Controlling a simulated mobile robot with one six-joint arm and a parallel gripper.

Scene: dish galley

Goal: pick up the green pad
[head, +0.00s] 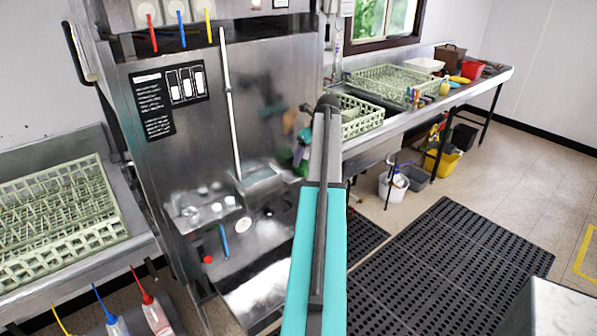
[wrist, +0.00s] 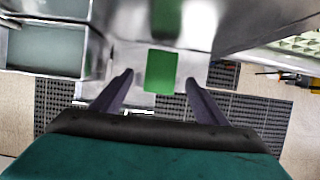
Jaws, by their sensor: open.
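The green pad (wrist: 161,72) shows in the wrist view as a bright green upright rectangle against grey metal. My gripper (wrist: 159,80) is open, with one dark finger on each side of the pad in the picture. Gaps show between the pad and both fingertips. I cannot tell how far beyond the fingertips the pad is. In the head view my teal arm reaches up the middle, and my gripper cannot be made out clearly. A small green patch (head: 301,156) shows just left of the arm; I cannot tell whether it is the pad.
A tall steel dish machine (head: 180,130) stands left of my arm. A green dish rack (head: 60,215) sits on the left counter. Another rack (head: 385,82) sits on the right counter. White and yellow buckets stand below it. Black floor mats (head: 440,265) lie at the right.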

